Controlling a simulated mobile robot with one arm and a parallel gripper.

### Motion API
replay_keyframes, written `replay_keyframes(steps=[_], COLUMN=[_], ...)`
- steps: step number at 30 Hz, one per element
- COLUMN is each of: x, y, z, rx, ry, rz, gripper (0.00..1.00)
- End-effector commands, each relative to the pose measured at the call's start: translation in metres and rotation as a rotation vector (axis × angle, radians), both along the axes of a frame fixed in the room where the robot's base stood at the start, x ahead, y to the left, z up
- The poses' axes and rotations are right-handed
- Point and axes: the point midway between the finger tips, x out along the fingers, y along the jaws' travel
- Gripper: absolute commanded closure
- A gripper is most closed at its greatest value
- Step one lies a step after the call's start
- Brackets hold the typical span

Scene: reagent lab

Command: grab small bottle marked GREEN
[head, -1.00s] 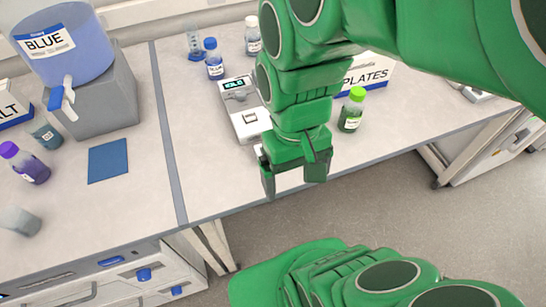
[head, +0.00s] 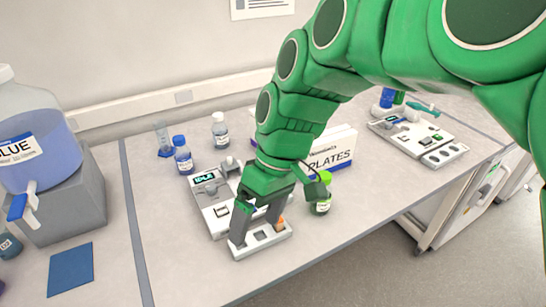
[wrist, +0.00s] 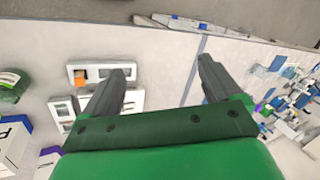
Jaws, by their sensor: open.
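A small bottle with a bright green cap (head: 322,194) stands on the bench just right of my gripper, partly hidden behind its wrist part. Its label is too small to read. In the wrist view a green cap (wrist: 12,84) shows at the left edge, outside the fingers.
A white device with a display (head: 213,200) stands behind my gripper. A PLATES box (head: 333,152) is behind the green-capped bottle. A blue-capped bottle (head: 182,157) and a white-capped bottle (head: 220,130) stand farther back. A BLUE container (head: 35,130) is at left. The bench front right of the bottle is clear.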

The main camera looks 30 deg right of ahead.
Motion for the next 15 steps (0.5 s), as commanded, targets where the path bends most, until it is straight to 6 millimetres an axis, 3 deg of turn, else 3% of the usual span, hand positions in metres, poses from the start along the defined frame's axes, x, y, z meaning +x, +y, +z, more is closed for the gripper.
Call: replay_keyframes(steps=[8, 15], x=[0.044, 0.071], y=[-0.039, -0.09], z=[0.004, 0.007], rx=[0.205, 0.332], ry=[-0.188, -0.412], rz=[0.09, 0.13], gripper=[0.09, 0.09])
